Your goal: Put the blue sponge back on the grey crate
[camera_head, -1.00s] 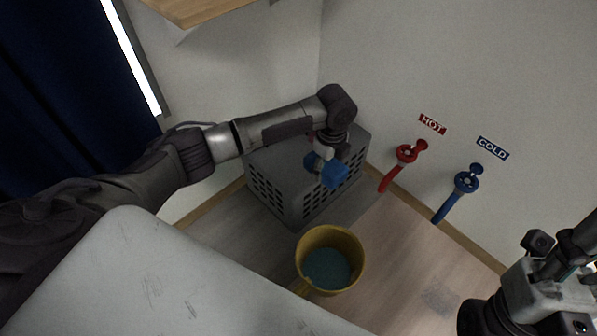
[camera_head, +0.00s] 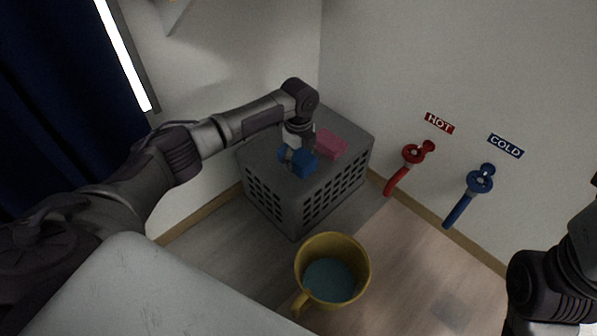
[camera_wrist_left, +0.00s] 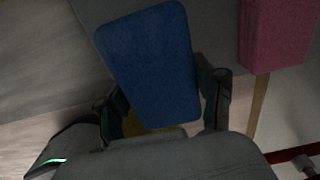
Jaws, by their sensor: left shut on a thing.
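The blue sponge (camera_head: 303,164) is held in my left gripper (camera_head: 298,150), over the top of the grey crate (camera_head: 262,158). In the left wrist view the blue sponge (camera_wrist_left: 152,62) sits between the two fingers of my left gripper (camera_wrist_left: 165,108), which are shut on it. I cannot tell whether the sponge touches the crate top. The crate stands on the floor in the corner, with holes in its sides. My right arm shows at the lower right of the head view, but its fingers are not visible.
A pink sponge (camera_head: 330,144) lies on the crate top, just right of the blue one; it also shows in the left wrist view (camera_wrist_left: 275,35). A yellow bucket (camera_head: 335,243) with bluish water stands in front. Red (camera_head: 414,156) and blue (camera_head: 479,183) taps are on the wall.

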